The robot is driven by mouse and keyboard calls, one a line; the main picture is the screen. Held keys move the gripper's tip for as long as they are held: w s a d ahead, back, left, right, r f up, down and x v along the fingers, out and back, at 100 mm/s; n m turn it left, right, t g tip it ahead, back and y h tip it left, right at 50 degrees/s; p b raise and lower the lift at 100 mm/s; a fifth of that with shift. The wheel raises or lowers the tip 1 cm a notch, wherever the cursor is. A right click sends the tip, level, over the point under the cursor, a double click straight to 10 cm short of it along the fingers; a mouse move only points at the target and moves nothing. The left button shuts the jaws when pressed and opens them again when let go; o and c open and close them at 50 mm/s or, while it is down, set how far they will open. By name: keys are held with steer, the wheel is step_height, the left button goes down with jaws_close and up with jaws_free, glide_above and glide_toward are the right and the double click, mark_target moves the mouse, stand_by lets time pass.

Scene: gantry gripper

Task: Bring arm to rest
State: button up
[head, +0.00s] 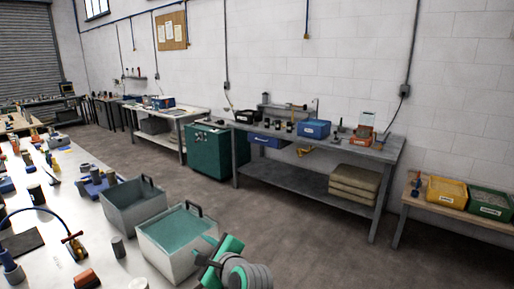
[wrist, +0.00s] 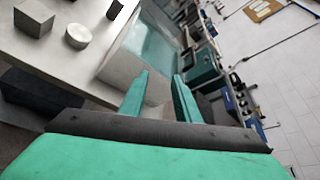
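My gripper (wrist: 160,97) shows in the wrist view with two green fingers set apart and nothing between them. In the head view my arm and part of the gripper (head: 222,262) show at the bottom, just right of the near white table (head: 95,215). A grey-white bin with a teal inside (head: 165,262) stands on that table's right edge, left of the gripper. In the wrist view this bin (wrist: 118,68) is beyond the fingers. I cannot tell from these views whether the gripper touches it.
A second grey bin (head: 118,222) stands behind the first. Small tools and blocks lie across the near table. A grey workbench (head: 350,150) with boxes stands along the wall, beside a green cabinet (head: 208,155). A low bench with yellow and green bins (head: 487,203) is at right. The floor (head: 300,240) between is clear.

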steer(key=s+d+f+n+t+h, duration=0.1)
steer(key=s+d+f+n+h, duration=0.15)
steer(key=d+f, duration=0.4)
steer(key=s+d+f+n+t+h, duration=0.1)
steer(key=s+d+f+n+h, duration=0.2)
steer(key=f, duration=0.7)
steer(key=s+d+f+n, duration=0.4)
steer(key=s+d+f, duration=0.2)
steer(key=s+f, duration=0.45)
steer(key=s+d+f+n+t+h, duration=0.15)
steer(key=s+n, duration=0.35)
steer(key=s, duration=1.2)
steer(key=s+a+r+n, duration=0.1)
steer(key=s+r+n, duration=0.2)
steer(key=s, duration=0.4)
steer(key=s+r+n+h, duration=0.1)
steer(key=s+r+n, duration=0.2)
steer(key=s, duration=0.5)
steer(key=shift+s+a+t, duration=0.3)
steer(key=shift+a+t, duration=0.05)
steer(key=shift+r, duration=0.1)
